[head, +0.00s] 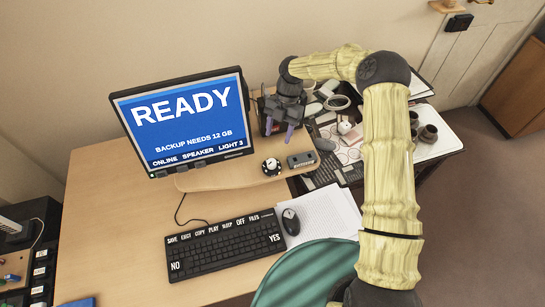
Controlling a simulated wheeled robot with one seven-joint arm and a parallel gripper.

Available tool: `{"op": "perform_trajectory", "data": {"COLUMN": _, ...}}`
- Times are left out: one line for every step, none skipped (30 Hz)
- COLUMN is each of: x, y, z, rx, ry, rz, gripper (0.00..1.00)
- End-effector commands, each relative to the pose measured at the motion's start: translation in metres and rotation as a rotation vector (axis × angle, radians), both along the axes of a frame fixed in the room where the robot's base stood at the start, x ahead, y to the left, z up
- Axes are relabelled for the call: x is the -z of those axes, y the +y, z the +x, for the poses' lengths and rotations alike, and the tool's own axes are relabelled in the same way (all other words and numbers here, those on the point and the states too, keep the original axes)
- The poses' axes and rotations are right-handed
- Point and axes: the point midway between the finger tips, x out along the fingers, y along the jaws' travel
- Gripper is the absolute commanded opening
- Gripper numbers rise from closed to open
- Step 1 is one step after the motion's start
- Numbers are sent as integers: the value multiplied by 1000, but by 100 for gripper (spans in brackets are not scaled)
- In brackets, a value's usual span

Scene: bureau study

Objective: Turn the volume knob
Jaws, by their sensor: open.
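A small round black knob-like piece with a pale top (271,167) sits on the wooden shelf in front of the monitor. I cannot tell for sure that it is the volume knob. My gripper (280,131) hangs above and behind it, fingers pointing down, apart from it. Its two purple-grey fingers are spread and I see nothing between them. A dark boxy thing (265,112) shows partly behind my gripper and is mostly hidden. A small grey box (301,160) sits to the right of the round piece.
The monitor (185,121) reads READY and stands left of my gripper. The wooden shelf (225,178) runs below it. A keyboard (226,246), mouse (290,221) and papers (325,212) lie in front. Clutter fills the right side. The desk's left part (100,215) is clear.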

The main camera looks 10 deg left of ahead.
Motion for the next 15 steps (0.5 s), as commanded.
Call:
{"op": "perform_trajectory", "data": {"x": 7, "y": 2, "z": -4, "rx": -2, "ry": 3, "rz": 0, "gripper": 52}}
{"op": "perform_trajectory", "data": {"x": 12, "y": 2, "z": -6, "rx": -2, "ry": 4, "rz": -1, "gripper": 52}}
{"op": "perform_trajectory", "data": {"x": 19, "y": 3, "z": -9, "rx": -2, "ry": 4, "rz": -1, "gripper": 52}}
{"op": "perform_trajectory", "data": {"x": 23, "y": 4, "z": -11, "rx": -2, "ry": 4, "rz": -2, "gripper": 52}}
{"op": "perform_trajectory", "data": {"x": 28, "y": 4, "z": -13, "rx": -2, "ry": 3, "rz": -2, "gripper": 52}}
{"op": "perform_trajectory", "data": {"x": 35, "y": 5, "z": -15, "rx": -2, "ry": 4, "rz": -1, "gripper": 52}}
{"op": "perform_trajectory", "data": {"x": 40, "y": 6, "z": -17, "rx": -2, "ry": 4, "rz": -1, "gripper": 52}}
{"op": "perform_trajectory", "data": {"x": 44, "y": 7, "z": -19, "rx": -1, "ry": 4, "rz": -2, "gripper": 52}}
{"op": "perform_trajectory", "data": {"x": 51, "y": 7, "z": -22, "rx": -1, "ry": 3, "rz": -1, "gripper": 52}}
{"op": "perform_trajectory", "data": {"x": 56, "y": 8, "z": -24, "rx": 0, "ry": 5, "rz": -2, "gripper": 52}}
{"op": "perform_trajectory", "data": {"x": 61, "y": 9, "z": -25, "rx": 0, "ry": 4, "rz": -1, "gripper": 52}}
{"op": "perform_trajectory", "data": {"x": 67, "y": 10, "z": -28, "rx": -1, "ry": 4, "rz": -2, "gripper": 52}}
{"op": "perform_trajectory", "data": {"x": 72, "y": 11, "z": -30, "rx": -1, "ry": 4, "rz": -2, "gripper": 52}}
{"op": "perform_trajectory", "data": {"x": 76, "y": 11, "z": -32, "rx": -2, "ry": 2, "rz": -1, "gripper": 52}}
{"op": "perform_trajectory", "data": {"x": 82, "y": 12, "z": -34, "rx": -1, "ry": 2, "rz": -1, "gripper": 52}}
